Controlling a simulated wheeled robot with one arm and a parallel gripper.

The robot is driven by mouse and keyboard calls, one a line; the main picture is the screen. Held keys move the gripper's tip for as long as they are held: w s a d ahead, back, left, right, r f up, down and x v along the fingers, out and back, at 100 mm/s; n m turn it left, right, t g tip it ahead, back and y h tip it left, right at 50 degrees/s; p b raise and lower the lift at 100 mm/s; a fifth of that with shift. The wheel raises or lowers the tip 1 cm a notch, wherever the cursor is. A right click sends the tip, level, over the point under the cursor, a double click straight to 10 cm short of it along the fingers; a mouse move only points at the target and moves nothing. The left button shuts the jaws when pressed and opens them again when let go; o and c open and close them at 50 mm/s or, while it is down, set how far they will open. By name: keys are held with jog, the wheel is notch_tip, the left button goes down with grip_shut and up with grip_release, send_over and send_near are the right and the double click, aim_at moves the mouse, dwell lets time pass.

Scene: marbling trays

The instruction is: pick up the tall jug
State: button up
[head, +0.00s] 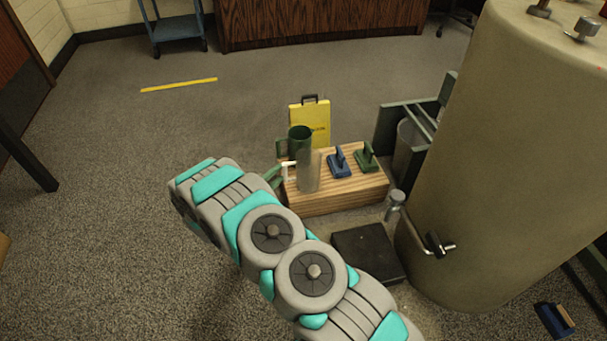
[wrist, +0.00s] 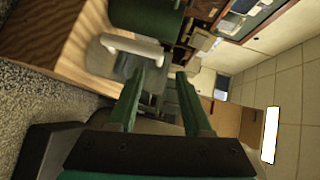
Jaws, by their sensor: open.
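A dark green upright cylinder with an open top (head: 300,139), which looks like the tall jug, rises from the near left part of a wooden block (head: 335,203). A pale grey vessel (head: 309,176) with a white handle (head: 288,164) shows just below it; I cannot tell whether they are one piece or two. The wrist view shows the green cylinder (wrist: 146,16), the grey body (wrist: 104,57) and the white handle (wrist: 133,46). My gripper (wrist: 163,70) is open and empty. Its left finger is close to the handle; contact is unclear. In the head view my arm partly hides the gripper (head: 280,174).
A blue-handled tool (head: 339,163) and a green one (head: 366,157) lie on the block's right part. A yellow board (head: 316,115) stands behind. A dark box (head: 367,252), a metal bottle (head: 395,205) and a large beige tank (head: 500,150) are at right.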

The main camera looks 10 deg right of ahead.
aim_at(302, 173)
jog(key=x, duration=0.6)
jog(key=shift+d, duration=0.25)
jog(key=shift+s, duration=0.1)
grip_shut()
jog(key=shift+f, duration=0.1)
dwell(1.0)
